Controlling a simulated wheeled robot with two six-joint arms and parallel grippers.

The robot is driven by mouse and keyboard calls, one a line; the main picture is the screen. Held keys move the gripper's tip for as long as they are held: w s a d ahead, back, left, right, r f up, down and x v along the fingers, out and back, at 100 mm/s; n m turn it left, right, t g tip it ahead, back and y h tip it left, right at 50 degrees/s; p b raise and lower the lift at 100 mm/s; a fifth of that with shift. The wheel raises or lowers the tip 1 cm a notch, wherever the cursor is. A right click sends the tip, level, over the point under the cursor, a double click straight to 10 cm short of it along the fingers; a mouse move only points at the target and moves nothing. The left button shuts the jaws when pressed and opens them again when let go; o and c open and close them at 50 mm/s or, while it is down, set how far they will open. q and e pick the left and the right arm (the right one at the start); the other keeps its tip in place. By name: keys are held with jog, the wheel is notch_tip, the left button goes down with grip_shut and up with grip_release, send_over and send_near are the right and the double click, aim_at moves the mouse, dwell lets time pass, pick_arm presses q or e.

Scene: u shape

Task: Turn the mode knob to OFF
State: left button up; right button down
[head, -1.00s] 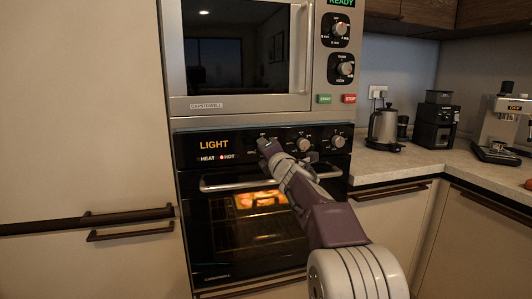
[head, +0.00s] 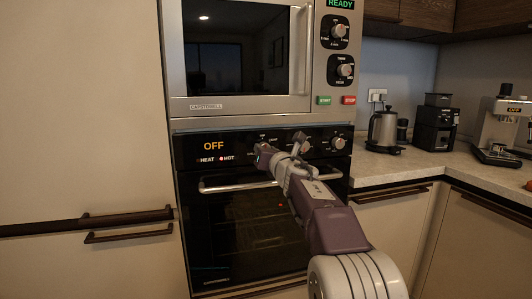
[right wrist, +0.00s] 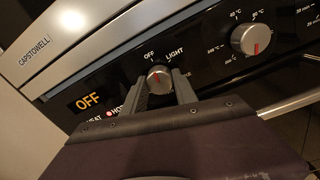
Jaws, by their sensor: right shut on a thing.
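The mode knob (right wrist: 158,78) sits between OFF and LIGHT labels on the oven's black control panel in the right wrist view. My right gripper (right wrist: 158,92) is shut on it, one finger on each side. In the head view my right gripper (head: 264,149) reaches the panel and mostly hides this knob. The oven display (head: 213,146) reads OFF, and it also reads OFF in the right wrist view (right wrist: 89,101). The oven window (head: 245,230) is dark inside. My left gripper is not in view.
Two more oven knobs stand to the right, one a temperature knob (right wrist: 251,38). The oven handle (head: 225,186) runs just below the panel. A microwave (head: 245,60) is above. A counter (head: 400,165) with a kettle (head: 383,130) and coffee machines is at the right.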

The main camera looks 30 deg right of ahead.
jog(key=shift+f+n, duration=0.15)
jog(key=shift+n, duration=0.45)
jog(key=c, duration=1)
grip_release()
jog(key=shift+o, duration=0.2)
jog(key=b+v, duration=0.1)
jog(key=v, duration=0.8)
